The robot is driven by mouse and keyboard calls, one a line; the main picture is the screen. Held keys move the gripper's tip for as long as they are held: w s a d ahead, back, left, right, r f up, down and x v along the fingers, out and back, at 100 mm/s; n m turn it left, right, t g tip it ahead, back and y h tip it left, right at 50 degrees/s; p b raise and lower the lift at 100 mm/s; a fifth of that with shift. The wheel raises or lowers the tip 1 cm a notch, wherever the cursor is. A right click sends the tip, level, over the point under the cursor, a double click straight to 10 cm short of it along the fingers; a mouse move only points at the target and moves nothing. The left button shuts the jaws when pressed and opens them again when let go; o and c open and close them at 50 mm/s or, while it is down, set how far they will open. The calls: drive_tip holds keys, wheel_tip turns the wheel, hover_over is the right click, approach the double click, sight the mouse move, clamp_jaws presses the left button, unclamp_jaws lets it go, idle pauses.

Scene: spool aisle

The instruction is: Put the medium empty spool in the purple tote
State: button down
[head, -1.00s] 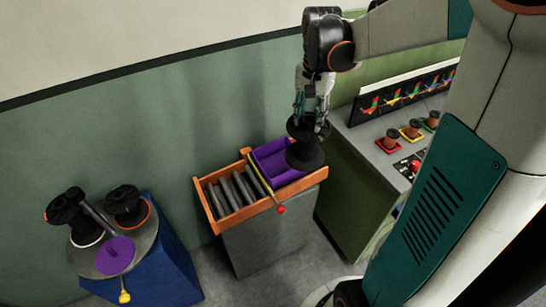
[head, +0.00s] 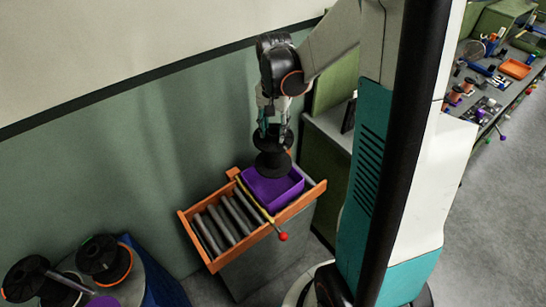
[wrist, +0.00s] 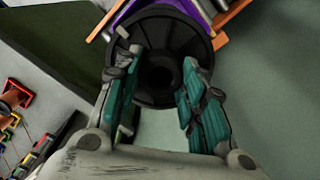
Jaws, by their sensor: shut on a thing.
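The black empty spool (head: 272,161) hangs upright from my gripper (head: 272,130), which is shut on its upper part. In the head view it is over the back part of the purple tote (head: 286,193) and hides some of it; I cannot tell the exact gap below it. In the wrist view my gripper's teal fingers (wrist: 157,100) lie on either side of the spool's hub, and the spool's round flange (wrist: 155,32) covers a corner of the purple tote (wrist: 121,14).
The tote sits in an orange-sided roller tray (head: 209,264) with grey rollers and a yellow bar with a red knob (head: 283,236). A round stand (head: 138,291) with black spools is at lower left. A workbench (head: 497,75) with tools is at far right.

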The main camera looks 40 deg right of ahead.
wheel_tip(320, 180, down, 10)
drive_tip(key=b, duration=0.2)
drive_tip(key=shift+f, duration=0.25)
